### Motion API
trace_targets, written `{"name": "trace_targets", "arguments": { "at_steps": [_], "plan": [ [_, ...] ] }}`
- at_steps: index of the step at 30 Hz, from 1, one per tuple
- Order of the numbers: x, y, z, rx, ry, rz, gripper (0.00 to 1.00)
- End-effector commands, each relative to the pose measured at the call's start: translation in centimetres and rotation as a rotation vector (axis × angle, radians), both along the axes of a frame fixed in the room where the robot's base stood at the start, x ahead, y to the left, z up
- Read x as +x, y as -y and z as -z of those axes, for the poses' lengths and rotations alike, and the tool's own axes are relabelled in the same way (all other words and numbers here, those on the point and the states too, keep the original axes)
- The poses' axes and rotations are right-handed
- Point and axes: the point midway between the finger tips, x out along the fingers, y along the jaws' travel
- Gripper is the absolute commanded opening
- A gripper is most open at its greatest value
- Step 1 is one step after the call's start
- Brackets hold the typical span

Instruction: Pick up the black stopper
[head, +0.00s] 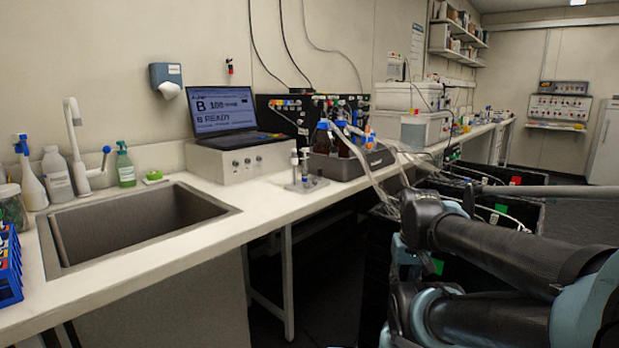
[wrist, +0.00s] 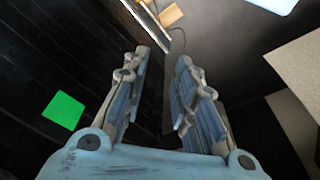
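I cannot make out a black stopper in the head view or the wrist view. My gripper (wrist: 163,60) shows in the wrist view with its two blue-padded fingers apart and nothing between them. It is over a dark area beside a black ribbed surface. In the head view my arm reaches in from the right, in front of the bench, and the fingers cannot be made out there.
The long bench (head: 270,205) holds a sink (head: 140,222), a laptop (head: 225,112), a grey tray (head: 350,163) of bottles and a small stand (head: 306,184). Black crates (head: 495,213) stand beyond my arm. A green square (wrist: 63,110) marks the black surface.

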Motion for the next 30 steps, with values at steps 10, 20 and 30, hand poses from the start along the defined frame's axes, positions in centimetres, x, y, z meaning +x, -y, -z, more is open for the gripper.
{"name": "trace_targets", "arguments": {
  "at_steps": [10, 20, 30],
  "plan": [
    [-0.5, -0.1, -1.0, 0.001, 0.013, -0.008, 0.26],
    [7.2, -2.4, -10.8, 0.021, 0.047, -0.161, 0.26],
    [18.2, -7.5, -22.5, 0.047, 0.101, -0.374, 0.26]
  ]
}}
